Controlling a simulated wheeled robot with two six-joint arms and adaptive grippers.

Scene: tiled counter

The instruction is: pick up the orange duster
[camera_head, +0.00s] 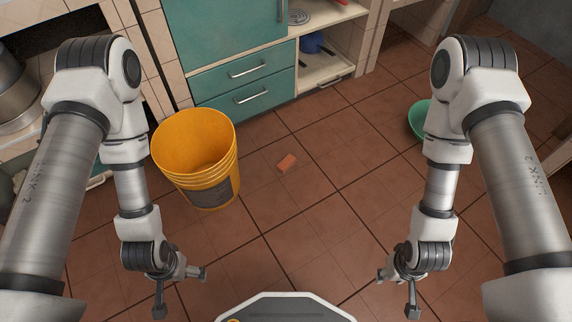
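Teal drawers (246,84) and an open shelf (325,68) are behind. A green bowl (420,120) is partly hidden by my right arm. The floor (300,230) between my arms is clear.

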